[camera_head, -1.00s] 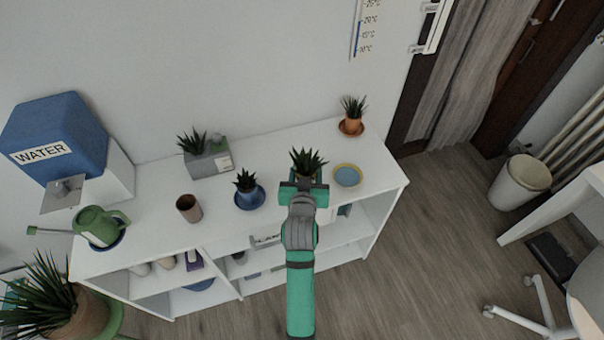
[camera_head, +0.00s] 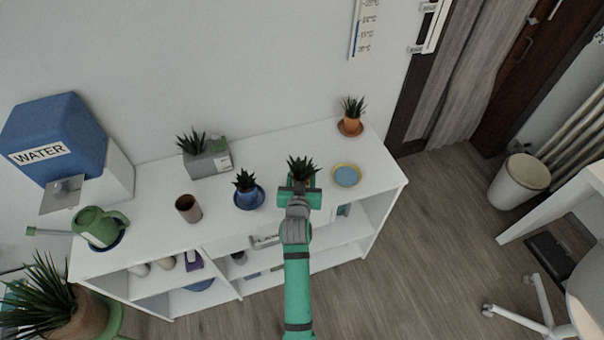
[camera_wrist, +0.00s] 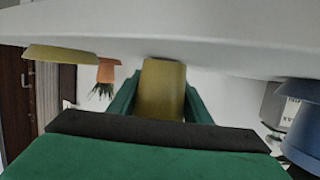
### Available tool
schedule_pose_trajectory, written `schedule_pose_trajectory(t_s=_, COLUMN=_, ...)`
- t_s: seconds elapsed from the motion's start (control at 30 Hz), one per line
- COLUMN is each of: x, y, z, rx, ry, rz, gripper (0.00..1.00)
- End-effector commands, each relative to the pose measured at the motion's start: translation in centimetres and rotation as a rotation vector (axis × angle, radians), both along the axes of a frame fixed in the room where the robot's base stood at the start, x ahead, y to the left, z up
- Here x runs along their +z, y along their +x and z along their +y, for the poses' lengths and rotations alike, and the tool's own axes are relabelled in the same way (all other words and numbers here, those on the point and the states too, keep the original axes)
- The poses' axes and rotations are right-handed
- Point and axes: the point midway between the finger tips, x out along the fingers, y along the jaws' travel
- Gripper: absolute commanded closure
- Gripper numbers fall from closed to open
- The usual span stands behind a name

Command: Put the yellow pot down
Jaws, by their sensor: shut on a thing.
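The yellow pot (camera_wrist: 163,88) is between the two green fingers of my gripper (camera_wrist: 160,100) in the wrist view, which looks upside down. Its base is at or very close to the white shelf top (camera_wrist: 220,45); I cannot tell if they touch. In the head view, my gripper (camera_head: 299,190) is over the shelf's front part, shut on the pot. The spiky plant (camera_head: 301,167) shows above the gripper, which hides most of the pot. The yellow-rimmed saucer with a blue middle (camera_head: 347,175) lies empty to the right; its underside shows at left in the wrist view (camera_wrist: 65,54).
A blue pot on a blue saucer (camera_head: 248,196) stands close on the left. A brown empty pot (camera_head: 188,208), a grey planter (camera_head: 209,161) and a green watering can (camera_head: 99,226) are further left. An orange pot (camera_head: 351,124) stands at the back right.

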Motion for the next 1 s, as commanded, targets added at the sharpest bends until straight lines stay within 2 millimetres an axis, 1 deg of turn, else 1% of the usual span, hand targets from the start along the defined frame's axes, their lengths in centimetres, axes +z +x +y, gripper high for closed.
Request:
schedule_pose_trajectory(t_s=0.17, x=-0.2, y=0.0, z=0.0, rx=0.0, ry=0.0, rz=-0.001, gripper=0.86)
schedule_pose_trajectory(t_s=0.2, x=-0.3, y=0.0, z=0.0, rx=0.0, ry=0.0, rz=0.0, gripper=0.49)
schedule_pose_trajectory(t_s=0.23, x=-0.3, y=0.0, z=0.0, rx=0.0, ry=0.0, rz=0.0, gripper=0.41)
schedule_pose_trajectory(t_s=0.27, x=-0.3, y=0.0, z=0.0, rx=0.0, ry=0.0, rz=0.0, gripper=0.37)
schedule_pose_trajectory(t_s=0.53, x=-0.2, y=0.0, z=0.0, rx=0.0, ry=0.0, rz=0.0, gripper=0.37)
schedule_pose_trajectory(t_s=0.63, x=0.1, y=0.0, z=0.0, rx=0.0, ry=0.0, rz=-0.001, gripper=0.37)
schedule_pose_trajectory(t_s=0.77, x=0.4, y=-1.6, z=0.1, rx=0.0, ry=0.0, rz=0.0, gripper=0.37)
schedule_pose_trajectory(t_s=1.0, x=1.8, y=-6.2, z=0.5, rx=0.0, ry=-0.001, rz=0.001, gripper=0.37)
